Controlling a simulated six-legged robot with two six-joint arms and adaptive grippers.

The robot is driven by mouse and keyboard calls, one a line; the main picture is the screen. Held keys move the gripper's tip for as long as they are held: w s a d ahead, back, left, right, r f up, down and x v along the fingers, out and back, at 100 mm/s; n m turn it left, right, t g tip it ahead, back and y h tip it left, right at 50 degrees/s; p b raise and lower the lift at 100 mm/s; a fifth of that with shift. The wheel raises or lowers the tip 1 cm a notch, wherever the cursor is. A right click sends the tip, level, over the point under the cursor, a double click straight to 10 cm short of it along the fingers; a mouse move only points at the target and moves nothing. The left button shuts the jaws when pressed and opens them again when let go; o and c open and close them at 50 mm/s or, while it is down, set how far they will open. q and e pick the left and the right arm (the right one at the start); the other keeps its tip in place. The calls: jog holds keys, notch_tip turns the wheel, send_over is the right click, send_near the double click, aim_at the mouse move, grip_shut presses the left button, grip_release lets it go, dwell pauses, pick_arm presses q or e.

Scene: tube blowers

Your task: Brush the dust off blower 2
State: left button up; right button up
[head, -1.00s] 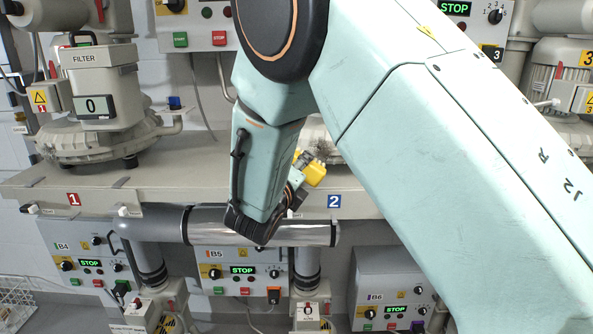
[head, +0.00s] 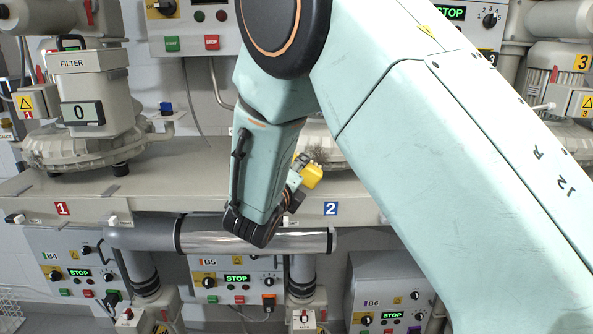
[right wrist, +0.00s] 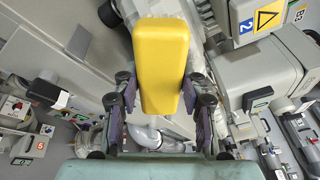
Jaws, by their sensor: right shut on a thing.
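Blower 2 (head: 322,140) stands on the bench above the blue "2" label (head: 330,208). My right arm hides most of it in the head view; only a pale strip of its casing shows. A grey box with a "2" label and a warning sign (right wrist: 268,18) shows at upper right in the right wrist view. My right gripper (right wrist: 160,88) is shut on a yellow block (right wrist: 163,50), which seems to be the brush handle. In the head view the yellow handle (head: 312,176) sits in front of blower 2, with greyish bristles (head: 319,156) beside it. Contact cannot be told. My left gripper is not in view.
Blower 1 (head: 85,150) stands at the left, with a filter box and a "0" display. Blower 3 (head: 548,120) is at the right. A shiny pipe (head: 215,242) runs below the bench edge (head: 140,190). Control boxes B4, B5 (head: 235,278) and B6 (head: 392,290) are underneath.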

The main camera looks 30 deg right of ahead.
jog(key=shift+w+d, duration=0.1)
jog(key=shift+d, duration=0.1)
jog(key=shift+w+d+f, duration=0.15)
jog(key=shift+w+d, duration=0.2)
jog(key=shift+w, duration=0.1)
jog(key=shift+w+d, duration=0.3)
jog(key=shift+d, duration=0.05)
jog(key=shift+w, duration=0.15)
dwell(0.4)
